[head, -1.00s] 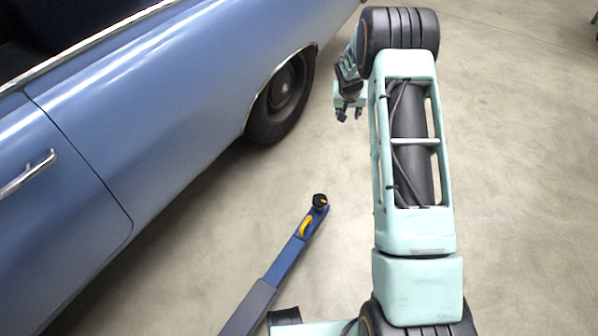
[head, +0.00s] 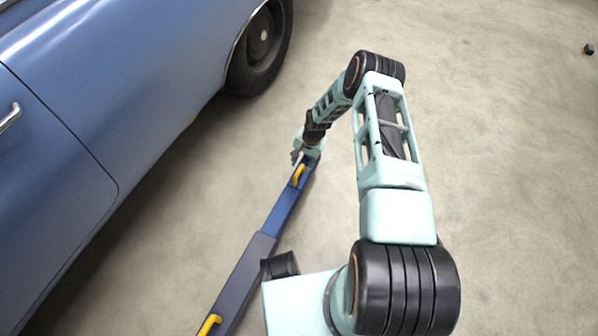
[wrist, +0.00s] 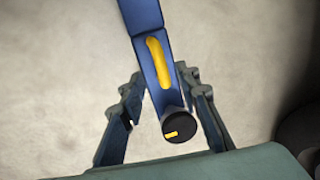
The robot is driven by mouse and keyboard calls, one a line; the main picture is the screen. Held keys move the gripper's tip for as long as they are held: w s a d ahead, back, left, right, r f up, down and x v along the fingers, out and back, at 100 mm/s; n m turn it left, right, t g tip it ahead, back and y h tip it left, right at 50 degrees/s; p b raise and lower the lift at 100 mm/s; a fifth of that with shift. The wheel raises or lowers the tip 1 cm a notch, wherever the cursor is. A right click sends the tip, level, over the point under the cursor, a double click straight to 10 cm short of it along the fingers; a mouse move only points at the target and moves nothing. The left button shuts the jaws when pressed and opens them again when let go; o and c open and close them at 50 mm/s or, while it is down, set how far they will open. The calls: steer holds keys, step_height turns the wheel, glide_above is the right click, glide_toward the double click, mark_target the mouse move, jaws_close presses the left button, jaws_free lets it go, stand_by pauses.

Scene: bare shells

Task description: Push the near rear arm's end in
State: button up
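The near rear arm is a long bar beside the car. Its blue end section (head: 284,212) has a yellow handle (head: 298,176) and comes out of a dark grey sleeve (head: 245,270). In the wrist view the blue end (wrist: 145,20) shows with its yellow handle and a round black pad (wrist: 178,126) with a yellow mark. My gripper (wrist: 160,78) is open, with one finger on each side of the arm's end. A gap shows on the left; whether the right finger touches is unclear. In the head view my gripper (head: 303,152) covers the pad.
The blue car (head: 90,110) stands along the left, its wheel (head: 260,45) beyond my gripper. Another yellow handle (head: 209,325) is on the sleeve at the bottom. The concrete floor to the right is clear, apart from a small dark object (head: 588,49) far off.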

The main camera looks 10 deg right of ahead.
mark_target(299, 172)
steer(key=f, duration=0.1)
steer(key=f+b, duration=0.1)
steer(key=f, duration=0.3)
steer(key=shift+w+a, duration=0.3)
steer(key=shift+a, duration=0.1)
jaws_close()
